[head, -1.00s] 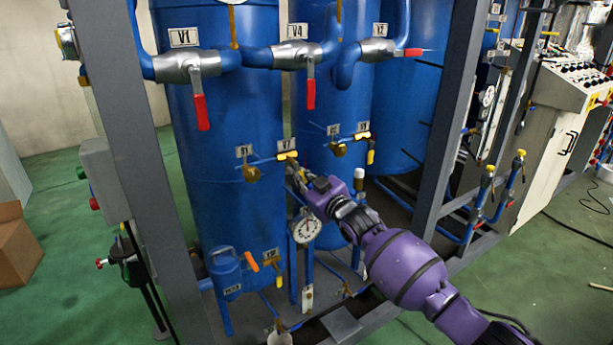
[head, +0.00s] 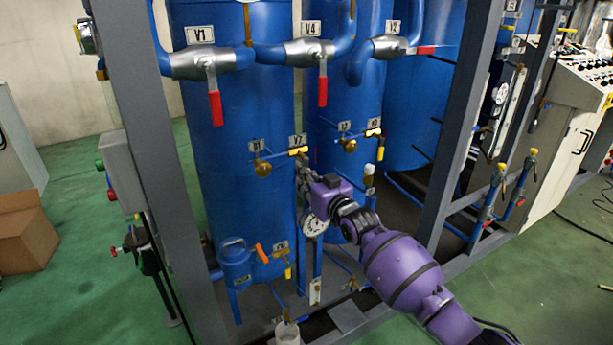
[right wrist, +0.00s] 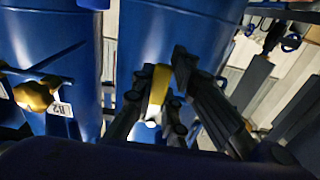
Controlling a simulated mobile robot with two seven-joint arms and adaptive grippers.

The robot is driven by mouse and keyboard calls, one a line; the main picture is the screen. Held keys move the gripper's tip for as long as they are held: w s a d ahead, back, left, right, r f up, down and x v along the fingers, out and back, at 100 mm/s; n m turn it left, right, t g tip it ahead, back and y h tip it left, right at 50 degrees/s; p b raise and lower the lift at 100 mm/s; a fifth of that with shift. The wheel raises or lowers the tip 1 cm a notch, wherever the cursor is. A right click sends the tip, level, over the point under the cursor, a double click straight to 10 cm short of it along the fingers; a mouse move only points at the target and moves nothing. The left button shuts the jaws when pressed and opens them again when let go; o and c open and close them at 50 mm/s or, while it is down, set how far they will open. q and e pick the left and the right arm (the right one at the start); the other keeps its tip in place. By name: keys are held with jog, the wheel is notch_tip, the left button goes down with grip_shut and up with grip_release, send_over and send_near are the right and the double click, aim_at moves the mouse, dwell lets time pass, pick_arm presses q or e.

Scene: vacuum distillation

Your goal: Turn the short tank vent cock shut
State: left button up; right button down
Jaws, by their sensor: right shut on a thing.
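The small vent cock with the yellow handle (head: 299,151) sits on the blue pipe by the V7 plate, in front of the blue tanks. My right gripper (head: 302,165) reaches up to it from below. In the right wrist view the yellow handle (right wrist: 158,88) lies between the two dark fingers of my right gripper (right wrist: 160,76), which are shut on it. The fingers hide part of the handle and the cock body, so its exact angle is hard to tell. My left gripper is not in view.
A round gauge (head: 314,224) hangs below my gripper. A grey frame post (head: 150,160) stands at left. Red-handled valves (head: 215,105) are above.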

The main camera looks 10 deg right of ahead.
jog(key=c, duration=1.7)
grip_release()
jog(key=v, duration=1.2)
